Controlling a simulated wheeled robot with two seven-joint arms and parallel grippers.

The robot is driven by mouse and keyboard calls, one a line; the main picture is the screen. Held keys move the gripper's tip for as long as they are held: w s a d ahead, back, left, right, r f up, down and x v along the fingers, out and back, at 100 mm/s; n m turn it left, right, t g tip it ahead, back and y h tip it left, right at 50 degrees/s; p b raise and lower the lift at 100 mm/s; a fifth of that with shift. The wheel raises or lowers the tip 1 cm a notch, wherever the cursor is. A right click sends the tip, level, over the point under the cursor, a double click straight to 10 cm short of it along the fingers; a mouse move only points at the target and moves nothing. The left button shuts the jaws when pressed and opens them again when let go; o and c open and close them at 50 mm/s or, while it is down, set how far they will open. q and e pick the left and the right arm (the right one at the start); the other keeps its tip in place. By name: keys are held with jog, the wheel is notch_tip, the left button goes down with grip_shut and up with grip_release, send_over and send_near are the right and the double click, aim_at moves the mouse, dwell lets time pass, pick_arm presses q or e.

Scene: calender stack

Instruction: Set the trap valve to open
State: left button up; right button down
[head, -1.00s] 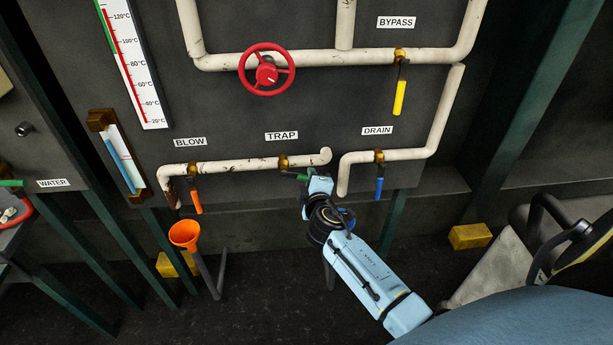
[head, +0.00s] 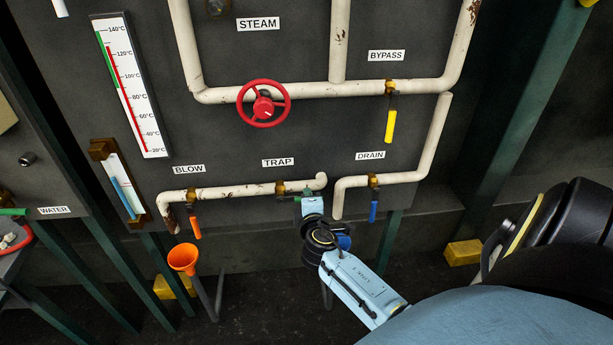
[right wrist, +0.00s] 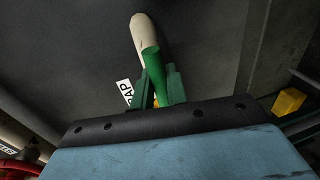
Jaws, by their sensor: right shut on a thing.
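The curved pipe end (right wrist: 143,32) shows just beyond. My left gripper is not in view.
The BLOW valve's orange handle (head: 194,226) hangs down at left, near an orange funnel (head: 183,258). The DRAIN valve's blue handle (head: 373,210) hangs down at right. A red handwheel (head: 264,103) and the BYPASS valve's yellow handle (head: 390,126) are above.

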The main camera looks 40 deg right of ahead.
jog(key=c, duration=1.5)
grip_release()
jog(key=shift+o, duration=0.2)
jog(key=v, duration=1.3)
jog(key=shift+a+p, duration=0.2)
jog(key=shift+p, duration=0.15)
jog(key=shift+s+r, duration=0.1)
jog(key=s+a+f+m+g+y, duration=0.1)
jog(key=s+a+f+g+y, duration=0.2)
jog(key=f, duration=0.7)
jog(key=s+a+f+m+g+y, duration=0.1)
jog(key=s+a+f+y, duration=0.3)
jog(key=f, duration=0.6)
jog(key=s+a+f+m+g, duration=0.15)
jog(key=s+f, duration=0.35)
jog(key=f, duration=0.5)
jog(key=s+f+m+g, duration=0.1)
jog(key=s+f+g, duration=0.1)
jog(key=s+f, duration=0.2)
jog(key=s+a+f+m+g+y, duration=0.1)
jog(key=s+f, duration=0.3)
jog(key=s, duration=0.7)
jog(key=s+a+f+m+g+y, duration=0.1)
jog(key=s+f+m+g, duration=0.2)
jog(key=s, duration=0.4)
jog(key=shift+s+a+f, duration=0.2)
jog(key=shift+s+f, duration=0.05)
jog(key=shift+f, duration=0.2)
